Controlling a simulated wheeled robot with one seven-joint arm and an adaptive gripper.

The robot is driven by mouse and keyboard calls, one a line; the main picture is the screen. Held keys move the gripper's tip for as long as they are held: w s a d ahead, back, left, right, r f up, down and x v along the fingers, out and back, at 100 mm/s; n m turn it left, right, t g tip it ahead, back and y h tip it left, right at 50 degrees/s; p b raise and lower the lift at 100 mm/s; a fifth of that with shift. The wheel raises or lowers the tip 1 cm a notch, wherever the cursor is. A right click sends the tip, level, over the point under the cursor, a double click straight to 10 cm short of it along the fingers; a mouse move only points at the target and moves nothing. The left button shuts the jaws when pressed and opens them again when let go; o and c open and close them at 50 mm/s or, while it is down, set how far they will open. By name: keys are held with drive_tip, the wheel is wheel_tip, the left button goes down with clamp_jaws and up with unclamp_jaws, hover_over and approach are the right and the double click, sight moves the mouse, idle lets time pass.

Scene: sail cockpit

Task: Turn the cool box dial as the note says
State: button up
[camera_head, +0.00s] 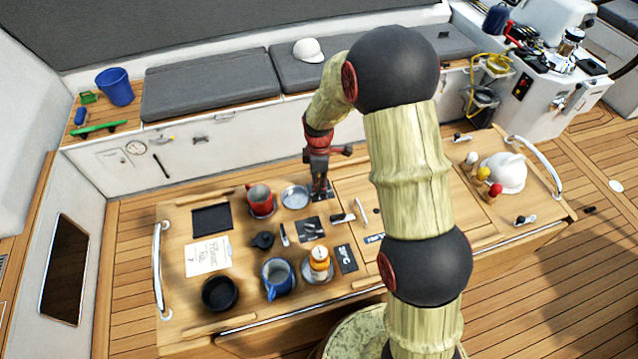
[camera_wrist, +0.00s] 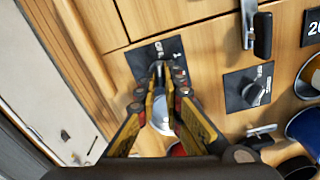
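My gripper (camera_head: 319,186) points down at a dark dial plate (camera_head: 326,197) at the back middle of the table. In the wrist view the fingers (camera_wrist: 164,82) stand on both sides of a small silver knob on that plate (camera_wrist: 143,56). Whether they touch the knob cannot be told. A second dark plate (camera_head: 311,230) with a silver knob (camera_wrist: 254,94) lies nearer the front. The plate markings are too small to read. The handwritten note (camera_head: 207,257) lies at the table's left; its text is not clearly legible. A dark sign (camera_head: 346,258) carries white figures.
A black-handled latch (camera_head: 342,218) lies right of the plates.

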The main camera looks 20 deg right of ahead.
clamp_jaws()
drive_tip(key=shift+m, duration=0.3)
drive_tip(key=m, duration=0.4)
drive_tip(key=shift+w, duration=0.1)
drive_tip(key=m, duration=0.5)
drive_tip(key=shift+w+d+m, duration=0.1)
drive_tip(key=shift+d+m, duration=0.05)
drive_tip(key=shift+m, duration=0.25)
drive_tip(key=m, duration=0.4)
drive_tip(key=shift+d, duration=0.1)
drive_tip(key=m, duration=0.5)
drive_tip(key=shift+d, duration=0.1)
drive_tip(key=shift+m, duration=0.3)
drive_tip(key=shift+o, duration=1.8)
unclamp_jaws()
